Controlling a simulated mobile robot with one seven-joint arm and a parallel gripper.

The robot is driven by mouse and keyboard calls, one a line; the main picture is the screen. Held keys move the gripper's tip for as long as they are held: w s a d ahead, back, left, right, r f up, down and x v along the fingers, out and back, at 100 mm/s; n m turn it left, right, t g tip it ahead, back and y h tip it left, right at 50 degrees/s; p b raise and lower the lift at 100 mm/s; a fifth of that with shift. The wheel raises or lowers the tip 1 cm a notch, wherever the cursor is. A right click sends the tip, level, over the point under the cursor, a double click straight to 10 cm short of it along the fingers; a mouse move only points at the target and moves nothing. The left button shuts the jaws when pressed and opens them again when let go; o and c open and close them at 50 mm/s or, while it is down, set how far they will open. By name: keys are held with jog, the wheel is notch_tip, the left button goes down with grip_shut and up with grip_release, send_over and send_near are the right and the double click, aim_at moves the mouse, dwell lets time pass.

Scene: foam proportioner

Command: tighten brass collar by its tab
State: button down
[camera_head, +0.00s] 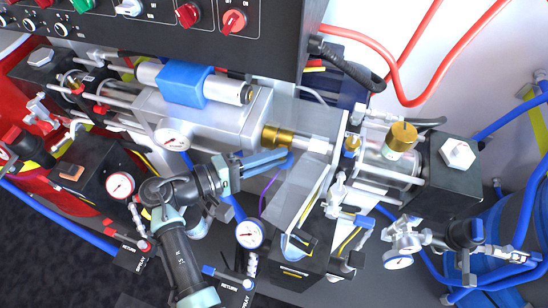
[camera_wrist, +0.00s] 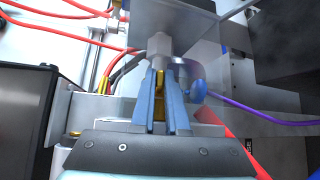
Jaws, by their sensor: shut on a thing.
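The brass collar (camera_head: 278,138) sits on the horizontal shaft between the grey metal cylinder block and a light-coloured hex fitting, in the middle of the head view. My gripper (camera_head: 289,158) comes in from the lower left, with its blue fingers just below the collar. In the wrist view, the two blue fingers (camera_wrist: 160,74) stand close together with a narrow brass strip, the collar's tab (camera_wrist: 160,84), between them. The gripper is shut on this tab. The fingers hide much of the collar in the wrist view.
The grey cylinder block (camera_head: 205,112) with a blue clamp (camera_head: 184,82) lies left of the collar. A clear plate (camera_head: 318,195) stands close to its right. Gauges, including one (camera_head: 249,234) below, and pipes crowd the arm. A black control panel (camera_head: 250,35) overhangs above.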

aim_at(274, 176)
notch_tip(274, 176, down, 3)
jog(key=m+t+h+b, duration=0.1)
jog(key=m+h+b, duration=0.1)
jog(key=b, duration=0.6)
jog(key=shift+f+m, duration=0.15)
jog(key=shift+m, duration=0.15)
jog(key=m+h+b, duration=0.1)
jog(key=b, duration=0.1)
jog(key=m+h+b, duration=0.1)
jog(key=b, duration=0.1)
jog(key=shift+w+f+t+b, duration=0.1)
jog(key=shift+f+t+b, duration=0.3)
jog(key=shift+b, duration=0.6)
jog(key=shift+m+h+b, duration=0.3)
jog(key=shift+m, duration=0.1)
jog(key=shift+w+r, duration=0.1)
jog(key=c, duration=0.9)
grip_release()
jog(key=b+v, duration=0.1)
jog(key=v, duration=1.2)
